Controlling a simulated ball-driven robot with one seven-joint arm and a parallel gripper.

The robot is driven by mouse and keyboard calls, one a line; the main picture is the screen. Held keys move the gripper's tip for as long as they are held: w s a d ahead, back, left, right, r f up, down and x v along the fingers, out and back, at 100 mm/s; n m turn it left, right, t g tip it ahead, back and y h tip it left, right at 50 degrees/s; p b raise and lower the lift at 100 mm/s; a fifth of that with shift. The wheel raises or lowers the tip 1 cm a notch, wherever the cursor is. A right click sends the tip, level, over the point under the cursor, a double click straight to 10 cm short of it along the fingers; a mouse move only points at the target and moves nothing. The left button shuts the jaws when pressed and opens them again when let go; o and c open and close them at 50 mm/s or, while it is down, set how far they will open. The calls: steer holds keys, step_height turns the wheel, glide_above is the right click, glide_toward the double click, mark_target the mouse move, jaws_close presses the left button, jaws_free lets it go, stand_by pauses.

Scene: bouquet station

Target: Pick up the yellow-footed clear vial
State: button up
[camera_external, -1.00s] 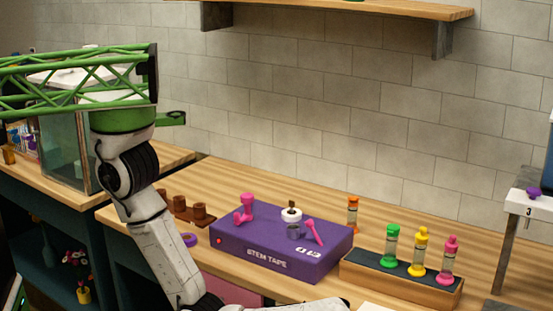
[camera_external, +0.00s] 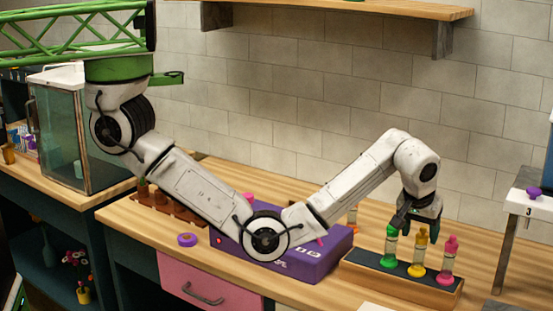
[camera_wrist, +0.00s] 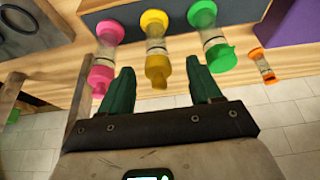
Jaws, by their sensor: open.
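The yellow-footed clear vial (camera_external: 419,256) stands upright in the middle of a dark-topped wooden rack (camera_external: 375,275), between a green-footed vial (camera_external: 389,246) and a pink-footed vial (camera_external: 447,259). My gripper (camera_external: 418,222) is over the rack, close to the top of the yellow vial. In the wrist view my gripper (camera_wrist: 160,85) is open, with one green finger on each side of the yellow vial's cap. The yellow vial (camera_wrist: 157,47) lies in line with the gap between the fingers. I cannot tell whether a finger touches it.
The pink vial (camera_wrist: 105,54) and green vial (camera_wrist: 209,40) flank the yellow one closely. An orange vial (camera_wrist: 262,66) stands apart. A purple stem tape box (camera_external: 325,262) is left of the rack, partly behind my arm. A white stand (camera_external: 525,205) is at the right.

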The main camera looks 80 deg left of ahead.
mark_target(419, 256)
steer(key=shift+w+p+x, duration=0.2)
steer(key=shift+p+x, duration=0.55)
steer(key=shift+x, duration=2.15)
steer(key=shift+r, duration=0.1)
steer(key=shift+c, duration=0.4)
jaws_close()
